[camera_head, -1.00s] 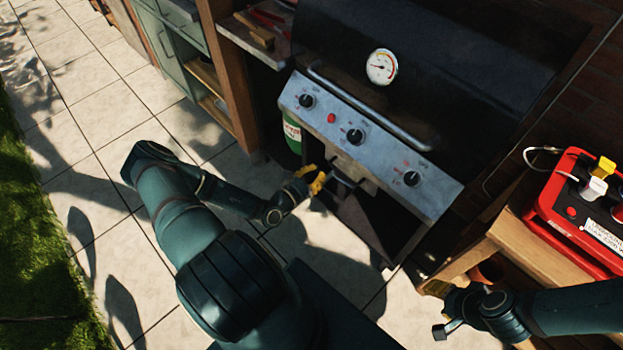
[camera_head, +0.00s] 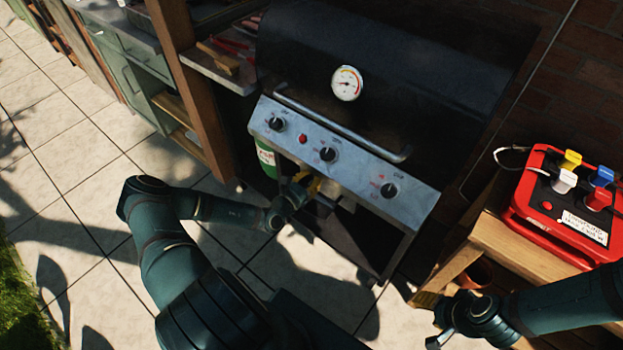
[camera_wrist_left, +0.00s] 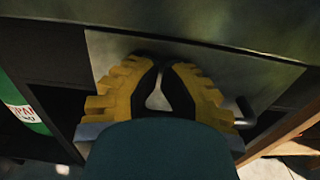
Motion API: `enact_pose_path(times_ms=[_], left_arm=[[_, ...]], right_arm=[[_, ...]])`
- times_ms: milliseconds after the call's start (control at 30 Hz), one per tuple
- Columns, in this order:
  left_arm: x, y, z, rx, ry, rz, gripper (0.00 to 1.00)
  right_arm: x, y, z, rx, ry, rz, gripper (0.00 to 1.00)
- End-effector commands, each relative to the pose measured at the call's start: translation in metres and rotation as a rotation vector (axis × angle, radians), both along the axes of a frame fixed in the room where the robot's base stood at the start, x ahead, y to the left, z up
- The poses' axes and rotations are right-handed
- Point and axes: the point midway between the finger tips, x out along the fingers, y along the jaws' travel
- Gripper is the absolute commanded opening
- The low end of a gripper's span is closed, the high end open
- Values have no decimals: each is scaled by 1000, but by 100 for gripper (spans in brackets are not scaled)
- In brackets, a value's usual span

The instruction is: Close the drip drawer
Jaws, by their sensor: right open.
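The grill's drip drawer (camera_head: 343,193) is a small metal part under the control panel, partly hidden by my left gripper (camera_head: 314,184). In the left wrist view the drawer's grey metal face (camera_wrist_left: 225,72) fills the area ahead of the fingers, with a dark bar handle (camera_wrist_left: 246,112) at the right. My left gripper's yellow fingers (camera_wrist_left: 164,66) are drawn together at the tips, with nothing seen between them, and are at or very near the metal. I cannot tell contact or how far out the drawer is. My right gripper (camera_head: 430,318) is open and empty at lower right.
The grill's control panel (camera_head: 330,155) and black lid (camera_head: 390,75) are above the drawer. A green gas bottle (camera_head: 266,158) stands at the left under the grill. A red box (camera_head: 565,205) with coloured plugs sits on a wooden bench (camera_head: 500,240) at right.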

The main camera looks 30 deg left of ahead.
Motion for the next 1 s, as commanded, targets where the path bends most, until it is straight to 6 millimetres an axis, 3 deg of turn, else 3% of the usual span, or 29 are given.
enact_pose_path(times_ms=[400,1000], left_arm=[[51,-5,2,1,0,-2,0],[52,0,2,1,-3,-1,0]], right_arm=[[-4,1,24,3,11,2,47],[-4,1,26,1,10,2,47]])
